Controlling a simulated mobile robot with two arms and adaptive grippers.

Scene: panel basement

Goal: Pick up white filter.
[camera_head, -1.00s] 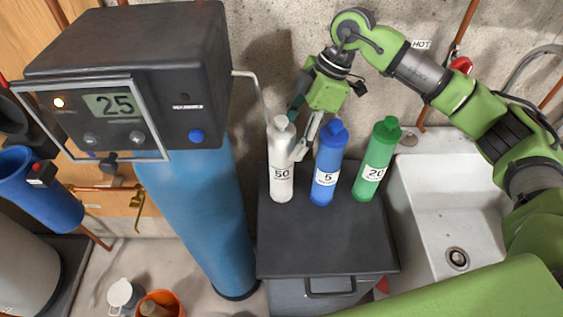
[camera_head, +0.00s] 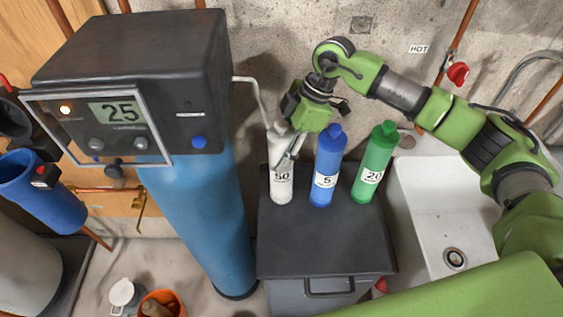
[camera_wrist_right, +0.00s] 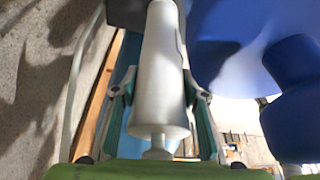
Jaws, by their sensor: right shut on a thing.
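The white filter (camera_head: 281,182), labelled 50, stands upright at the left on the dark box lid (camera_head: 325,245). It also shows between the fingers in the right wrist view (camera_wrist_right: 160,75). My right gripper (camera_head: 290,152) reaches down from above and is shut on the white filter, with a finger on each side of it in the wrist view. The gripper body hides part of the filter's top. I cannot tell any gap between the filter's base and the lid. My left gripper is not in view.
A blue filter (camera_head: 327,170) labelled 5 stands close right of the white one, then a green filter (camera_head: 373,168) labelled 20. A blue tank (camera_head: 205,220) with a control head (camera_head: 150,80) is at left. A sink (camera_head: 440,215) is at right.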

